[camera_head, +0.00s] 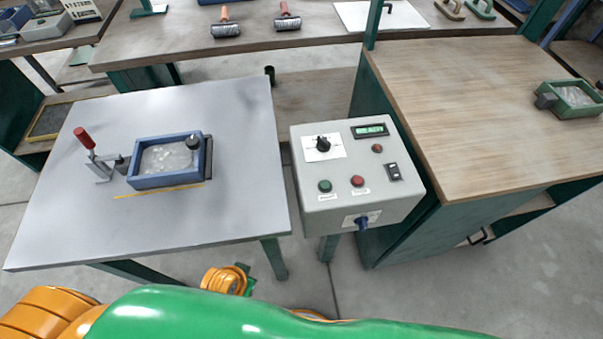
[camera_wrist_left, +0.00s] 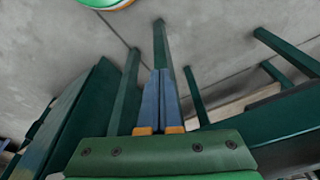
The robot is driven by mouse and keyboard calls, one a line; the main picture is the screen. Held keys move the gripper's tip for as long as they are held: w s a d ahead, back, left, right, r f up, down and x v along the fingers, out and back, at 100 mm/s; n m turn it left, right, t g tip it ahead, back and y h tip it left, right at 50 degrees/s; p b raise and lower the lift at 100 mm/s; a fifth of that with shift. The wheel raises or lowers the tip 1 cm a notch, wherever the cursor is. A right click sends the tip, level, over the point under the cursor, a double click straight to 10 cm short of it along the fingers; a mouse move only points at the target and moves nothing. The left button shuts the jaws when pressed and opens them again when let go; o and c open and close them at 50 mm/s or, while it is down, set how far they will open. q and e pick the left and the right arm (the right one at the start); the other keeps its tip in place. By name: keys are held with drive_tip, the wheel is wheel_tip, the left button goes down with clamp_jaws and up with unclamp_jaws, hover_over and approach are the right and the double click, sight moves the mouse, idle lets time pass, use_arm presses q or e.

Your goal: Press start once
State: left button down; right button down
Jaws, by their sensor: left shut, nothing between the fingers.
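The grey control box (camera_head: 340,210) stands between the grey table and the wooden bench. A green button (camera_head: 324,186) and a red button (camera_head: 357,181) sit side by side on its sloped top, each with a small label too small to read. Above them are a black rotary knob (camera_head: 323,144) and a lit green display (camera_head: 370,130). In the left wrist view my left gripper (camera_wrist_left: 160,72) is shut and empty, its blue fingers together above the floor, with green legs around. The control box is not recognisable in that view. My right gripper is not in view.
The grey table (camera_head: 235,110) holds a blue tray (camera_head: 165,184) and a red-handled clamp (camera_head: 90,150). The wooden bench (camera_head: 470,100) holds a green tray (camera_head: 575,97). On the box are a small red lamp (camera_head: 377,148), black switch (camera_head: 393,172) and blue front knob (camera_head: 362,223).

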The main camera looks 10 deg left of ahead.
use_arm(q)
wheel_tip(320, 180, up, 20)
drive_tip(key=w+d+t+p, duration=0.1)
drive_tip(key=w+p, duration=0.2)
drive_tip(key=p, duration=0.1)
drive_tip(key=w+d+r+m+h, duration=0.1)
drive_tip(key=w+d+m, duration=0.1)
drive_tip(key=w+d+r+m+t+h, duration=0.1)
drive_tip(key=w+d+r, duration=0.1)
drive_tip(key=d, duration=0.1)
drive_tip(key=w+d+r+m+t+h, duration=0.1)
drive_tip(key=w+d+m+h, duration=0.1)
drive_tip(key=d, duration=0.1)
drive_tip(key=shift+w+d+r+m, duration=0.1)
drive_tip(key=shift+d+r+m, duration=0.05)
drive_tip(key=shift+r+m, duration=0.2)
drive_tip(key=w+d+r+m+h, duration=0.4)
drive_tip(key=d+r+m, duration=0.1)
drive_tip(key=d+m, duration=0.4)
wheel_tip(320, 180, up, 5)
drive_tip(key=m+g, duration=0.2)
drive_tip(key=m, duration=0.3)
hover_over(325, 185)
drive_tip(key=a, duration=0.1)
drive_tip(key=shift+a, duration=0.1)
drive_tip(key=shift+f, duration=0.1)
wheel_tip(325, 185, down, 8)
drive_tip(key=b, duration=0.8)
drive_tip(key=shift+f, duration=0.3)
